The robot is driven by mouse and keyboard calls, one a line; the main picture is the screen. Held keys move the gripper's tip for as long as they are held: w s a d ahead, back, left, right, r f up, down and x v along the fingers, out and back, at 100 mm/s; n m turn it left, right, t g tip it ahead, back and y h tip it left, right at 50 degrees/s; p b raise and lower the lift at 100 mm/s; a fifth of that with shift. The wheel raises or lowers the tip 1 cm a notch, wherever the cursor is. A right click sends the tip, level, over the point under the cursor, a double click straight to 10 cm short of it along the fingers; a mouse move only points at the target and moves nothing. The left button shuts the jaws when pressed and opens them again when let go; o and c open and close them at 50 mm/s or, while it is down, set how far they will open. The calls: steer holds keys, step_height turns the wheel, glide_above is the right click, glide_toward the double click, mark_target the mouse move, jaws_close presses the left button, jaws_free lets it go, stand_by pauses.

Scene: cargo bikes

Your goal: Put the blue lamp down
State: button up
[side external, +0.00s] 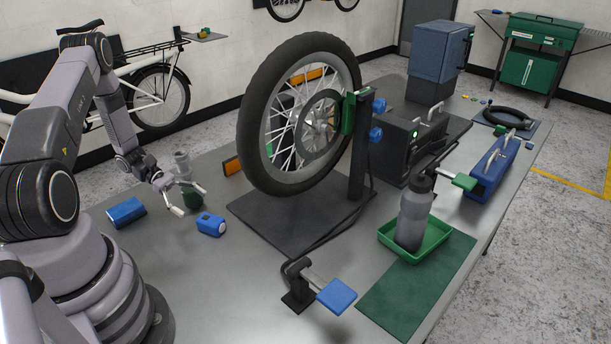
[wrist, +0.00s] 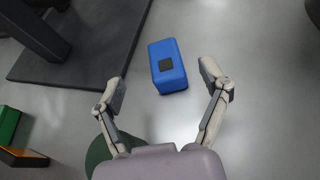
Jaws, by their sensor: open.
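A small blue block-shaped lamp (side external: 210,224) rests on the grey table, left of the wheel stand's base plate. In the wrist view the blue lamp (wrist: 170,76) has a dark square on its upper face and lies just ahead of and between the fingertips, with bare table around it. My gripper (side external: 189,200) is low over the table, beside the lamp on its far left side. In the wrist view my gripper (wrist: 162,80) has its fingers spread wide. Nothing is held, and I see no finger touching the lamp.
The black base plate (side external: 290,222) carries the large wheel (side external: 250,110). Bare table lies in front of the lamp.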

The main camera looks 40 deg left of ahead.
steer(key=w+d+r+m+g+y, duration=0.1)
steer(key=d+r+m+g+y, duration=0.35)
steer(key=r, duration=0.75)
steer(key=d+r+m+g+y, duration=0.15)
steer(key=d+r+m, duration=0.45)
steer(key=r, duration=0.6)
steer(key=s+d+r+m+t+y, duration=0.3)
steer(key=s+r+m, duration=0.2)
steer(key=s+r, duration=0.1)
steer(key=s+d+r+m+t+y, duration=0.3)
steer(key=s+d+r+m+t, duration=0.1)
steer(key=s+r+m, duration=0.2)
steer(key=shift+s+r, duration=0.15)
steer(key=shift+s, duration=0.45)
